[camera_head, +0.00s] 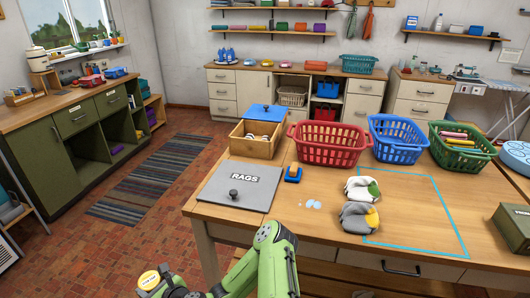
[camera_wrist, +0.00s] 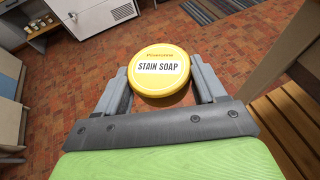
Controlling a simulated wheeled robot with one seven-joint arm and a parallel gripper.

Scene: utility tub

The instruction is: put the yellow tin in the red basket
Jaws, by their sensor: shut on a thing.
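The yellow tin (camera_wrist: 160,70), round with a white "STAIN SOAP" label, is held between the two fingers of my gripper (camera_wrist: 160,88). My gripper is shut on it. In the head view the tin (camera_head: 149,280) is at the lower left, over the brick floor and left of the table, with my gripper (camera_head: 160,284) beside it. The red basket (camera_head: 328,152) stands on the wooden table, right of the wooden box and left of the blue basket. The tin is well apart from it. The basket's inside shows only partly, and I see nothing in it.
The table (camera_head: 300,240) holds a grey "RAGS" lid (camera_head: 222,190), a wooden box (camera_head: 250,146), a blue basket (camera_head: 398,152), a green basket (camera_head: 478,160) and two rag bundles (camera_head: 360,218). A small blue item (camera_head: 293,175) sits before the red basket.

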